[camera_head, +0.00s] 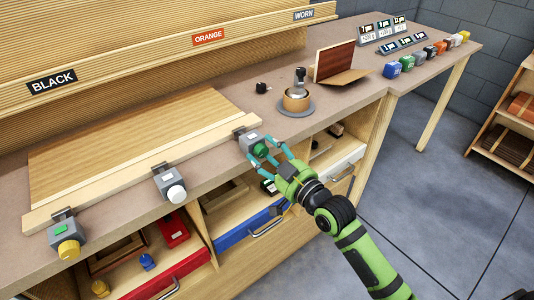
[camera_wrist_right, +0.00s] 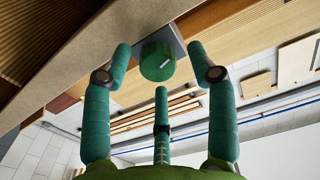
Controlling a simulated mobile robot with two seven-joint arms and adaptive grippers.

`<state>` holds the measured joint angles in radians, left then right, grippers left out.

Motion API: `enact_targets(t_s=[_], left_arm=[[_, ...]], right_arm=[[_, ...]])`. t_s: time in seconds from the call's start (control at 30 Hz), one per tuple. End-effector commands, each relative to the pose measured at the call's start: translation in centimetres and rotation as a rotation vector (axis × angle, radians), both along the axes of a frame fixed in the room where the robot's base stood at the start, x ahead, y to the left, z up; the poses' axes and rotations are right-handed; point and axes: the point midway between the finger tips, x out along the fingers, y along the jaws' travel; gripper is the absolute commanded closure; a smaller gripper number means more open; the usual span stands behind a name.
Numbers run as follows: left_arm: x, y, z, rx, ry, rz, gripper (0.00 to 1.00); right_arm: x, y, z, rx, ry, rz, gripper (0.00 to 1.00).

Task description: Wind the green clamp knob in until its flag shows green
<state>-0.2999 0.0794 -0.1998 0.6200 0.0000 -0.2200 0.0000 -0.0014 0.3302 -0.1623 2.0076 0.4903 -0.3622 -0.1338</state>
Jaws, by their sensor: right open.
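The green clamp knob (camera_head: 261,150) is on the front of a grey clamp (camera_head: 249,138) at the right end of the wooden bar on the bench edge. My right gripper (camera_head: 268,156) is at this knob, with its teal fingers spread around it. Gaps show between the fingers and the knob, so the gripper is open. The flag on this clamp is too small and partly hidden to tell its colour. My left gripper is not in view.
Along the same bar are a white-knob clamp (camera_head: 169,183) and a yellow-knob clamp (camera_head: 65,238), which has a green flag on top. A round pot (camera_head: 296,101) stands behind on the bench. Drawers with blue (camera_head: 240,232) and red fronts lie below. Floor at right is free.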

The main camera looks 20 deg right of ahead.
Motion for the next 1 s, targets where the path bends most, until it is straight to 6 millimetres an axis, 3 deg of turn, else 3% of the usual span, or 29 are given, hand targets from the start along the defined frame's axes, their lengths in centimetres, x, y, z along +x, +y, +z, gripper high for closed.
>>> enact_targets(t_s=[0.1,0.13,0.23,0.27,0.43,0.67,1.0], left_arm=[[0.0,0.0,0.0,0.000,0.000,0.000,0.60],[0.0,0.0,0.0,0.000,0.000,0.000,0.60],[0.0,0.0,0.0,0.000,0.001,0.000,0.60],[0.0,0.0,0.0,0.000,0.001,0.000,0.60],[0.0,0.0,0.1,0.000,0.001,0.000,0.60],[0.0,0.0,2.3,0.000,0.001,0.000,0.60],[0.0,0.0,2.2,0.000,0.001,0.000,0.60]], right_arm=[[0.0,0.0,0.0,0.001,0.000,0.000,0.42],[0.0,0.0,0.0,0.000,0.000,0.000,0.50],[0.0,0.0,0.0,0.001,0.000,0.000,0.90],[0.0,0.0,0.0,0.001,0.000,0.000,0.98],[0.0,0.0,0.2,0.007,-0.001,0.000,0.98],[0.1,-0.1,0.6,0.165,0.055,0.000,0.99],[0.1,-0.1,0.6,0.202,0.059,-0.001,0.99]])
